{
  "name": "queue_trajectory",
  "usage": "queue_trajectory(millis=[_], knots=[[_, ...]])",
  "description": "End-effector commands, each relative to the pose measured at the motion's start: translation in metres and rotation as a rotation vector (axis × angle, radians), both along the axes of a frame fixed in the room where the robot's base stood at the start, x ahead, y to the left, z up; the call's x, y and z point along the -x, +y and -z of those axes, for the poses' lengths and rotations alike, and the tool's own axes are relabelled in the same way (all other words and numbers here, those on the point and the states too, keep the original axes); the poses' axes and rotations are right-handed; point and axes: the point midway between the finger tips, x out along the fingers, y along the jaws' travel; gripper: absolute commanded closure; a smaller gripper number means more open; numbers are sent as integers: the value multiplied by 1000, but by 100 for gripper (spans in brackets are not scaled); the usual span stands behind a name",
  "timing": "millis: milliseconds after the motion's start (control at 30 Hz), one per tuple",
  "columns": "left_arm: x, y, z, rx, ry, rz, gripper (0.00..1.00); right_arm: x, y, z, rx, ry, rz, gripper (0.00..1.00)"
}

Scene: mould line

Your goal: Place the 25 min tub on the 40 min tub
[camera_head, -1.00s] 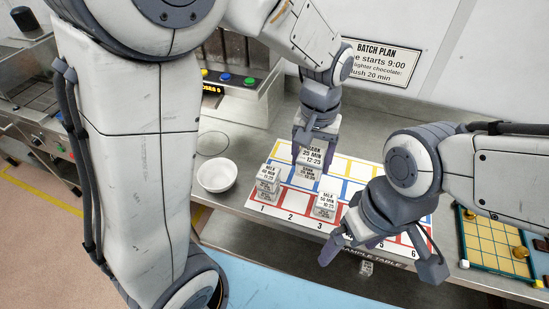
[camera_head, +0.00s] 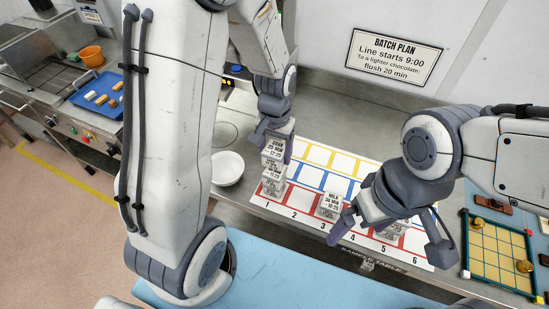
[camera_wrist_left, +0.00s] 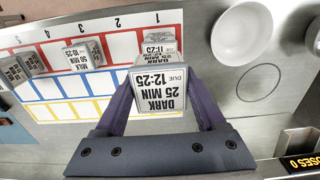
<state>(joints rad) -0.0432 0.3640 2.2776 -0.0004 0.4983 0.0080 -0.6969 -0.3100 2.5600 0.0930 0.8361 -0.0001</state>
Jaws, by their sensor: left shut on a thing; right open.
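The 25 min tub (camera_head: 274,148), labelled DARK 25 MIN 12:25, is held in my left gripper (camera_head: 277,140). In the left wrist view the tub (camera_wrist_left: 160,98) fills the space between the two fingers. In the head view it is directly above a tub or short stack (camera_head: 271,181) at column 1; whether they touch is unclear. That one's label is too small to read surely as 40 min; the left wrist view shows part of it (camera_wrist_left: 159,37) behind the held tub. My right gripper (camera_head: 388,248) is open and empty near columns 4 to 6.
The MILK 50 MIN tub (camera_head: 329,204) stands near column 3. Another tub (camera_head: 391,231) stands near column 5, partly hidden by my right gripper. A white bowl (camera_head: 227,168) is left of the numbered mat (camera_head: 318,155). A yellow gridded board (camera_head: 497,258) lies at right.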

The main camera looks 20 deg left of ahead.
Motion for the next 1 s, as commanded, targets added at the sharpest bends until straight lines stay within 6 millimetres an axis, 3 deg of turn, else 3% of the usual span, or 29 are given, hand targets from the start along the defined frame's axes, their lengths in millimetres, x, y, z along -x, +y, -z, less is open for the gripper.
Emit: queue_trajectory(millis=[300, 733, 767, 800, 833, 1000], knots=[[1, 2, 36, 0, 4, -1, 90, 0, 0, -11, 0, 0, -2, 0], [1, 2, 45, 0, 1, -1, 90, 0, 0, -7, 0, 0, -2, 0], [1, 2, 44, 0, 1, -1, 20, 0, 0, -8, 0, 0, -1, 0], [1, 2, 43, 0, 1, -1, 5, 0, 0, -9, 0, 0, -1, 0], [1, 2, 43, 0, 1, -1, 0, 0, 0, -9, 0, 0, -1, 0], [1, 2, 43, 0, 1, -1, 0, 0, 0, -9, 0, 0, -1, 0]])
